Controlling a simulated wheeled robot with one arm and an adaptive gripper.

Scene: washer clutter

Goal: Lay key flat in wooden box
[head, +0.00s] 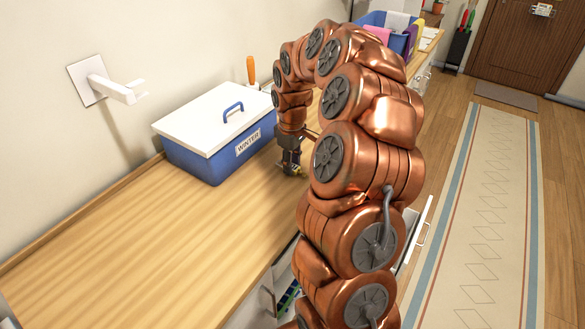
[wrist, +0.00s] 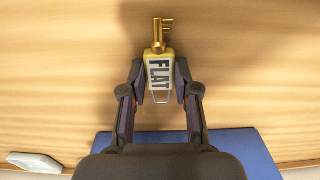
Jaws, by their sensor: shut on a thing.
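A brass key (wrist: 162,36) with a yellow tag reading FLAT (wrist: 160,72) shows in the wrist view. My gripper (wrist: 160,84) is shut on the tag, one finger on each side, and the key points away from the palm. In the head view my gripper (head: 291,170) is low over the wooden counter, just right of the blue box, with a small bit of yellow at its tip. I cannot tell whether the key touches the counter. I cannot make out a wooden box in either view.
The blue box (head: 195,163) with white lid and WINTER label stands close to my gripper. An orange-handled tool (head: 251,70) is behind it. A blue crate (head: 397,42) stands farther along. A drawer (head: 418,238) is open below. The near counter (head: 120,255) is clear.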

